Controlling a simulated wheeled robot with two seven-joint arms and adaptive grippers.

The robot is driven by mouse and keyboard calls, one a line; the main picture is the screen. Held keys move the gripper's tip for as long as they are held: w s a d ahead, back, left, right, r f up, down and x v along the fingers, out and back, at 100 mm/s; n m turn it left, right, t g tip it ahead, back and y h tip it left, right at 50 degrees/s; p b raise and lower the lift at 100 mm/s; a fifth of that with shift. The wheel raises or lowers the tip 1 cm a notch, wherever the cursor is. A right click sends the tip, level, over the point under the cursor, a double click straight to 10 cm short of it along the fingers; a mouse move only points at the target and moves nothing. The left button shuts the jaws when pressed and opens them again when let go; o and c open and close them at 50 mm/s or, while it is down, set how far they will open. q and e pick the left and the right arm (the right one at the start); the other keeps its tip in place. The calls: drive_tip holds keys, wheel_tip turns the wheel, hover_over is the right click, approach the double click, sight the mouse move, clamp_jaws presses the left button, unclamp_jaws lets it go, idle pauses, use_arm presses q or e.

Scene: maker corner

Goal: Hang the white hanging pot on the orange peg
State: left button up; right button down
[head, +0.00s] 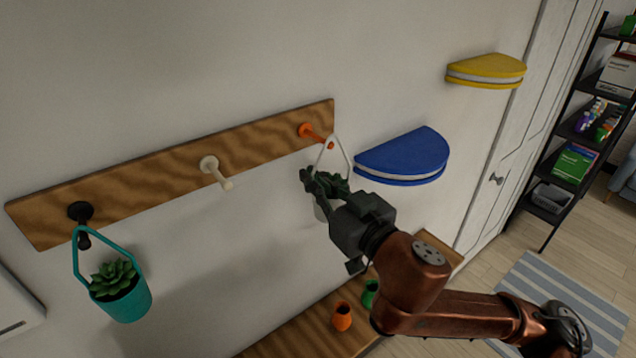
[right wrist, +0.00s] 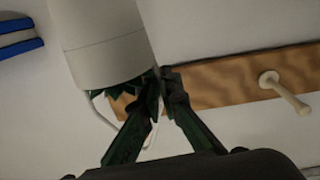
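The white hanging pot (head: 321,210) is mostly behind my right gripper (head: 312,183) in the head view. Its white handle (head: 346,151) rises to a point at the tip of the orange peg (head: 308,130); whether the handle bears on the peg I cannot tell. In the right wrist view the pot (right wrist: 108,48) fills the upper left, with green leaves at its rim. There the fingertips of my right gripper (right wrist: 164,80) are close together at the rim, where the handle meets the pot, and appear shut on it. My left gripper is not in view.
The wooden rail (head: 140,190) also carries a cream peg (head: 212,167) and a black peg (head: 80,211) with a teal pot (head: 126,304). A blue shelf (head: 405,155) and a yellow shelf (head: 487,70) are at the right. Orange (head: 341,317) and green (head: 370,292) vessels stand below.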

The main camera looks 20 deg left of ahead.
drive_tip(key=shift+w+a+f+b, duration=0.25)
drive_tip(key=shift+w+a+f, duration=0.15)
drive_tip(key=shift+a, duration=0.25)
drive_tip(key=shift+w+a+f+b, duration=0.25)
drive_tip(key=shift+w+a, duration=0.25)
drive_tip(key=shift+a, duration=0.1)
drive_tip(key=shift+f, duration=0.15)
drive_tip(key=c, duration=2.1)
unclamp_jaws()
